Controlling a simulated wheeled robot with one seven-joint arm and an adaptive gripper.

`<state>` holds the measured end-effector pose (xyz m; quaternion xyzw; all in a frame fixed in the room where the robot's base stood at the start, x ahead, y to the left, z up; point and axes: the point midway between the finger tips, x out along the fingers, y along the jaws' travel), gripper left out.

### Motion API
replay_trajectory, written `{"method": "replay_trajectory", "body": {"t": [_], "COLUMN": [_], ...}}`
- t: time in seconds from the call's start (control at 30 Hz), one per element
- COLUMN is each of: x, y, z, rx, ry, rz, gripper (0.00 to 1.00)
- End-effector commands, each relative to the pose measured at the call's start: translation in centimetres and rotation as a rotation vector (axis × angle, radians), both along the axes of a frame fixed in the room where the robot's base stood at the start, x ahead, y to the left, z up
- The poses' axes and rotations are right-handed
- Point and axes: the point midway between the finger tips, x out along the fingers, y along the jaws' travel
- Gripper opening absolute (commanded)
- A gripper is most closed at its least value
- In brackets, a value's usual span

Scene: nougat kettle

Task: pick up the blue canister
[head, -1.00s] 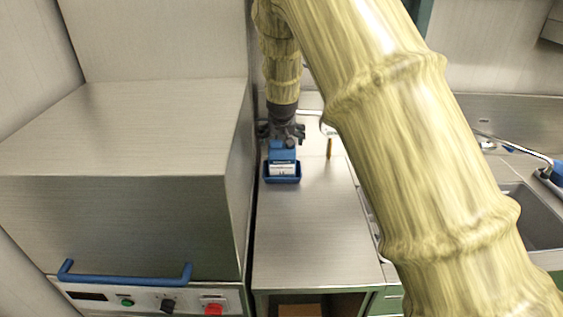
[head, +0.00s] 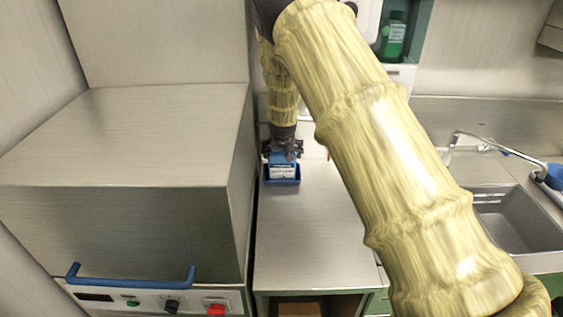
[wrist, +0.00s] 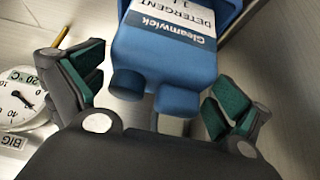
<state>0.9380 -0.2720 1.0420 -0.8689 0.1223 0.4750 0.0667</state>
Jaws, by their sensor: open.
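The blue canister (head: 282,159) stands in a small blue tray (head: 282,182) on the steel counter. Its white label (wrist: 178,24) reads Cleanwick Detergent in the wrist view. My gripper (head: 282,149) is at the canister's top in the head view and hides part of it. In the wrist view my gripper (wrist: 153,90) is open, with one green-padded finger on each side of the canister (wrist: 150,62). Gaps show between both fingers and the canister. The canister's lower part is out of the wrist view.
A large steel box (head: 120,135) with a blue handle stands close on the left. A white dial (wrist: 20,104) and a yellow stick (wrist: 62,35) lie beside the gripper. A sink (head: 515,220) is at right. The front counter (head: 305,240) is clear.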

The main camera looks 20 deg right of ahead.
Motion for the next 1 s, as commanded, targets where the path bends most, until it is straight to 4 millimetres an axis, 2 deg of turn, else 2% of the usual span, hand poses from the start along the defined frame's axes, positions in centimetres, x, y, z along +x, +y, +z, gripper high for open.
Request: {"method": "replay_trajectory", "body": {"t": [0.3, 0.57, 0.9, 1.0], "x": [1.0, 1.0, 1.0, 1.1], "y": [-0.3, -0.3, -0.3, -0.3], "z": [-1.6, -1.7, -1.7, -1.4], "rx": [0.001, 0.001, 0.0, 0.0], "ry": [0.001, 0.001, 0.0, -0.003], "rz": [-0.002, -0.001, 0.0, -0.001], "gripper": [1.0, 0.98, 0.36, 0.21]}}
